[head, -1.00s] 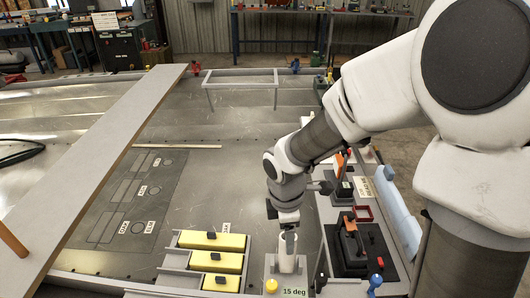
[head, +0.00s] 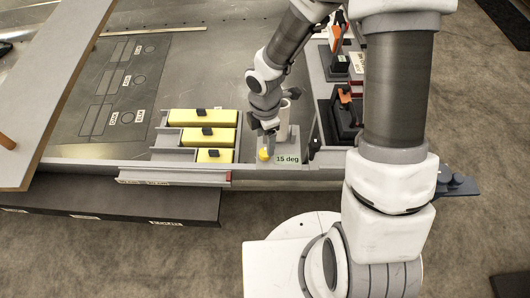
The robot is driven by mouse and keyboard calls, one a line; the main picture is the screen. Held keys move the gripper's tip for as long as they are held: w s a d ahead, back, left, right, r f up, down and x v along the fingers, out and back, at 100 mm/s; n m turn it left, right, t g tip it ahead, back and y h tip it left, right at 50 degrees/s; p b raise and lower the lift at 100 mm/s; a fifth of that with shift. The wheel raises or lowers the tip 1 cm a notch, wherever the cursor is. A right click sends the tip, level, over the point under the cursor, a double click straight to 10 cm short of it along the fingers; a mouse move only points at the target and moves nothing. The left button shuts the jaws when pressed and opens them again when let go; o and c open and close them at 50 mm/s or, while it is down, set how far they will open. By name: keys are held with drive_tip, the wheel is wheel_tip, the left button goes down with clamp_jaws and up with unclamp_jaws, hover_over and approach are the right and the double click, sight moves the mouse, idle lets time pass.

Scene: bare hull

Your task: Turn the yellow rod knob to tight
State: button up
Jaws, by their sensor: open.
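The yellow knob (head: 264,154) is small and round. It sits at the front of a grey fixture by the bench's front edge, left of a green "15 deg" label (head: 287,160). A pale upright cylinder (head: 283,128) stands just behind it on the same fixture. My gripper (head: 261,138) points down just above and behind the knob, left of the cylinder, with its jaws open. The fingertips are small and dark here, and I cannot tell whether they touch the knob.
Yellow blocks with black handles (head: 205,136) sit in a grey rack to the left. Black fixtures with orange levers (head: 345,100) stand to the right. A long plank (head: 60,95) lies across the left side. A dark ledge (head: 110,200) runs below the front edge.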

sight(265, 152)
wheel_tip(265, 152, down, 6)
drive_tip(key=shift+b, duration=0.9)
clamp_jaws()
